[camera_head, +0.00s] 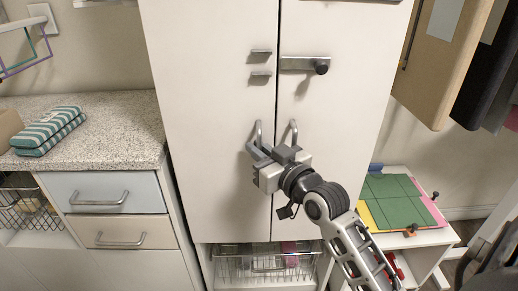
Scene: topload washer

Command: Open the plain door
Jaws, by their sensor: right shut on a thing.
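A tall white cabinet has a left door (205,110) and a right door (335,110), which meet at a narrow seam and look shut. The left door has an upright metal handle (258,132) near the seam. The right door has a similar handle (293,130). My right gripper (257,151) comes in from the lower right and is shut on the left door's handle, at its lower part. The gripper body partly hides the handles' lower ends. My left gripper is out of view.
A latch bar with a dark knob (321,66) sits on the right door, and two small brackets (260,73) on the left door. A speckled counter (110,140) stands at left. A low shelf with green sheets (395,200) stands at right. A wire basket (265,266) is below.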

